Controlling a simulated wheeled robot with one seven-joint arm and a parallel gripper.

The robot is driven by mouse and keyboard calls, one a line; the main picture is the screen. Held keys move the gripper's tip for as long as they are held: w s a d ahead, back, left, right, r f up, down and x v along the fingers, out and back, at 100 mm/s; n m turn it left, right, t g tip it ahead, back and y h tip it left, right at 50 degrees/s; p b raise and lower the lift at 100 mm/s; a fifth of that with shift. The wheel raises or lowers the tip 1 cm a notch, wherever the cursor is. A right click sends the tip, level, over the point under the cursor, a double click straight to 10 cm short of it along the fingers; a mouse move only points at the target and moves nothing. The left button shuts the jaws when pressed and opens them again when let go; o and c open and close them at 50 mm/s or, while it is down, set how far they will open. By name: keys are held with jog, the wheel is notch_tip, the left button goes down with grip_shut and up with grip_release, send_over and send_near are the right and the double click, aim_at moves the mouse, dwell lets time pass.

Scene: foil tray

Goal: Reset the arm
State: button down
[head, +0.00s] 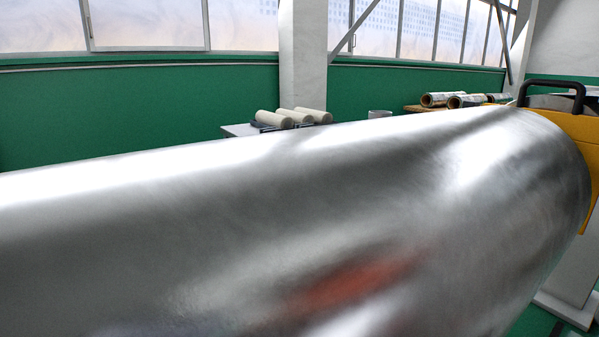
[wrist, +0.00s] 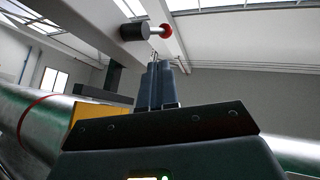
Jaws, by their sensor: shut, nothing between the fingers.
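My gripper (wrist: 157,64) shows in the wrist view, its two dark fingers shut together with nothing between them. It points up and away, toward a grey beam overhead. A rod with a red ball end (wrist: 165,30) and a black cylinder (wrist: 132,32) lies just beyond the fingertips in the picture; I cannot tell the distance. My arm and gripper do not show in the head view.
A large shiny metal roll (head: 300,210) fills most of the head view. A yellow machine part (head: 580,130) with a black handle stands at its right end. Behind the roll, pale rolls (head: 292,117) lie on a table. In the wrist view, a metal cylinder (wrist: 40,112) is at left.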

jog(key=s+f+g, duration=0.2)
jog(key=s+f, duration=0.7)
jog(key=s, duration=0.2)
jog(key=s+d+f+n+g+h, duration=0.1)
jog(key=s+f+g, duration=0.2)
jog(key=s, duration=1.2)
jog(key=s+d+f+n+g, duration=0.1)
jog(key=s+f+g, duration=0.1)
jog(key=s, duration=1.3)
jog(key=s+r+g, duration=0.3)
jog(key=s+r, duration=0.1)
jog(key=s, duration=0.5)
notch_tip(320, 180, up, 20)
jog(key=p, duration=2)
jog(key=shift+s+d+r+h, duration=0.15)
jog(key=shift+s+h, duration=0.05)
jog(key=shift+h, duration=0.2)
